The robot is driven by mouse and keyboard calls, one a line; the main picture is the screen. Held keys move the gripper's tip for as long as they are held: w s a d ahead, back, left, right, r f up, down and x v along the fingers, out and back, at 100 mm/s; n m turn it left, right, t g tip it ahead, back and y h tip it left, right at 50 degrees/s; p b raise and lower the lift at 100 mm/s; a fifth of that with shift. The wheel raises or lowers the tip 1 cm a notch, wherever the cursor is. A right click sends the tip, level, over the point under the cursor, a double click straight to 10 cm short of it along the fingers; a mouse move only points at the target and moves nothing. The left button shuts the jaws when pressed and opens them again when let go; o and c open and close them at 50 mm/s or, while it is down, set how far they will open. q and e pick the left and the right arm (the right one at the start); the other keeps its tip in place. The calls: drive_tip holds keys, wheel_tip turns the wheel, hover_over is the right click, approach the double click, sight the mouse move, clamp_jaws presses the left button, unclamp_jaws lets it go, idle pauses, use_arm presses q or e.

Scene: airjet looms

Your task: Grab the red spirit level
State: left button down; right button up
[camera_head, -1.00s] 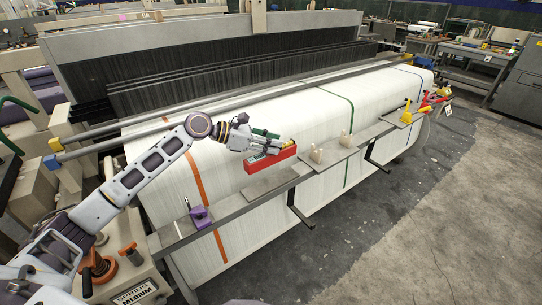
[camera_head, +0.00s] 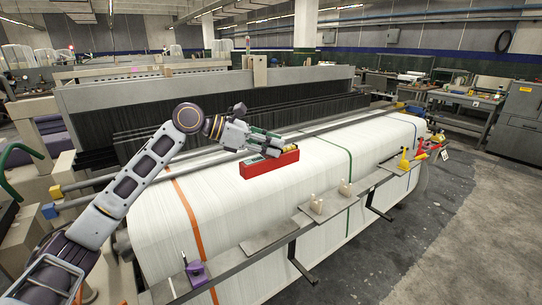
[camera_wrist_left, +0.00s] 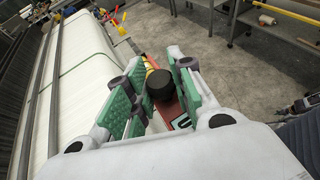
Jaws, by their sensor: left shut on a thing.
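The red spirit level (camera_head: 268,165) is a long red block, held above the white warp roll (camera_head: 200,195) of the loom. My left gripper (camera_head: 264,147) is shut on it from the upper left, with its green finger pads along the level's top. In the left wrist view, part of the red level (camera_wrist_left: 172,112) shows between the green pads of my left gripper (camera_wrist_left: 158,95), along with a dark round knob. My right gripper is not in view.
A narrow metal shelf (camera_head: 285,238) runs along the roll's front, with a purple tool (camera_head: 196,272), pale pieces (camera_head: 317,205) and a yellow item (camera_head: 404,162) on it. Long metal bars run behind the roll. Grey floor is open at the right.

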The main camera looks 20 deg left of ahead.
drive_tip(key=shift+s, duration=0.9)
